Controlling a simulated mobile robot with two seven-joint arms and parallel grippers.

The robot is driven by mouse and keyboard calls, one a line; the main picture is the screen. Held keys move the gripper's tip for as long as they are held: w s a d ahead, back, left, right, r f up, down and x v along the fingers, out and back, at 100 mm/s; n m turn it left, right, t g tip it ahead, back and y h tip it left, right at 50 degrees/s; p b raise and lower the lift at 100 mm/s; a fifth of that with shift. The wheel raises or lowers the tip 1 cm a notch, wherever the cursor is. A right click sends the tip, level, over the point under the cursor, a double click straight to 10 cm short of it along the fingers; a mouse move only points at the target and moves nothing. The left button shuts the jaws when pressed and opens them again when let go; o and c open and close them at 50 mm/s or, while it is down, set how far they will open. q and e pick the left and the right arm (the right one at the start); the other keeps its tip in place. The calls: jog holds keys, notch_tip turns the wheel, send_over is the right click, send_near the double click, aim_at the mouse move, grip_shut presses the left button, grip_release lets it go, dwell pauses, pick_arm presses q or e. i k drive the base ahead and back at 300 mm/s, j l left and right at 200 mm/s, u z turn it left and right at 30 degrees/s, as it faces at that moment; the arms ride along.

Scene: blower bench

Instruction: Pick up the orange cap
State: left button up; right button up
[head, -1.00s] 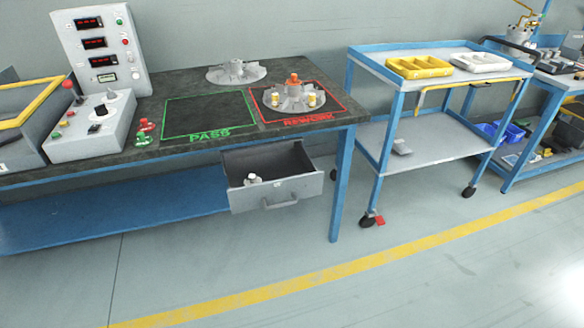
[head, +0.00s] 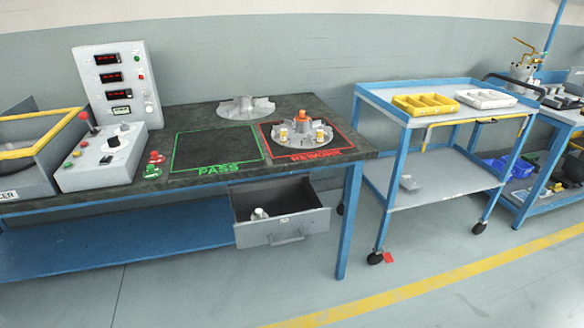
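The orange cap (head: 302,115) sits on top of the hub of a grey finned impeller (head: 301,137). That impeller lies inside the red REWORK square (head: 343,150) on the dark bench top. Small pieces with yellow bands stand on the impeller on both sides of the cap. Neither of my grippers shows in the head view.
A second impeller (head: 247,107) lies at the back of the bench (head: 150,189). The green PASS square (head: 215,148) is empty. A drawer (head: 283,230) hangs open below, with a small white item inside. A control box (head: 101,160) stands left; a blue cart (head: 440,190) stands right.

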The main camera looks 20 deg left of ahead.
aim_at(301, 118)
jog(key=u, duration=0.3)
jog(key=i+l+u, duration=0.15)
jog(key=u, duration=0.25)
jog(key=i+l+u, duration=0.25)
jog(key=u, duration=0.15)
jog(key=i+l+u, duration=0.15)
jog(key=l+u, duration=0.25)
jog(key=i+l+u, duration=0.1)
jog(key=u, duration=0.35)
jog(key=l, duration=0.1)
